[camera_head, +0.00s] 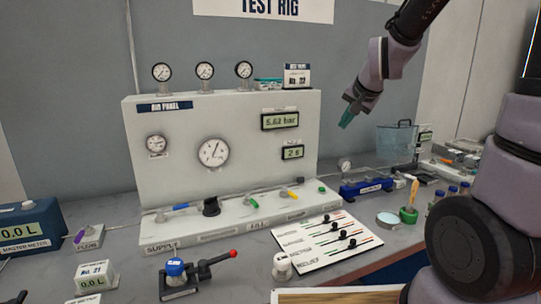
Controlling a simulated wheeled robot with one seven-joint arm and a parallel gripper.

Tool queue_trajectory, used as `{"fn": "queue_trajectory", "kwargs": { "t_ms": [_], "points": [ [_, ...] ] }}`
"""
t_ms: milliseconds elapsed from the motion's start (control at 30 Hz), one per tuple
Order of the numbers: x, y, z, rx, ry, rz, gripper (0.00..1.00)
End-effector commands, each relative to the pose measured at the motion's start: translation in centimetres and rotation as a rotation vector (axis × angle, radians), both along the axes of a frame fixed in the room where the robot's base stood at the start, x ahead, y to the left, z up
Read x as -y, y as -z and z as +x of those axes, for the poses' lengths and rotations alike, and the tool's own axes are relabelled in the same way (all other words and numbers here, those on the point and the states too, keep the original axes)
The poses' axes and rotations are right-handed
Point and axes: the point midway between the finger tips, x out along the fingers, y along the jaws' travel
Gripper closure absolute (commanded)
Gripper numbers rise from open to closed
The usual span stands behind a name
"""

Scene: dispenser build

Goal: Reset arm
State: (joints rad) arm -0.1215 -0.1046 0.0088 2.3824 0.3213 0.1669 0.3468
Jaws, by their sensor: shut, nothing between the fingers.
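My gripper (347,118) hangs in the air at the upper right, on the end of my bent arm. Its small teal fingertips are together and point down and to the left. Nothing shows between them. It is apart from everything, in front of the grey wall and to the right of the white air panel (238,114). My larger arm links fill the right edge of the picture.
The grey bench carries a white card with black sliders (327,239), a red-knobbed lever valve (197,272), a blue master meter (27,228) and a clear box (396,144). Several small bottles stand at the right. The air around my gripper is free.

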Motion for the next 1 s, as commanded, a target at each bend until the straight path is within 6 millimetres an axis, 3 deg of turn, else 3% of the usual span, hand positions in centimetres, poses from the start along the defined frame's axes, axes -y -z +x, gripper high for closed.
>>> {"fn": "queue_trajectory", "kwargs": {
  "t_ms": [33,200,400,533,700,1000],
  "points": [
    [0.4,-1.6,-1.5,0.005,-0.017,-0.004,1.00],
    [1.5,-5.2,-7.1,-0.012,-0.083,-0.034,1.00],
    [2.6,-7.8,-14.1,-0.032,-0.150,-0.077,1.00],
    [3.1,-8.6,-17.9,-0.046,-0.180,-0.100,1.00],
    [3.4,-8.8,-20.5,-0.059,-0.199,-0.118,1.00],
    [3.4,-8.8,-21.0,-0.065,-0.203,-0.121,1.00]
  ]
}}
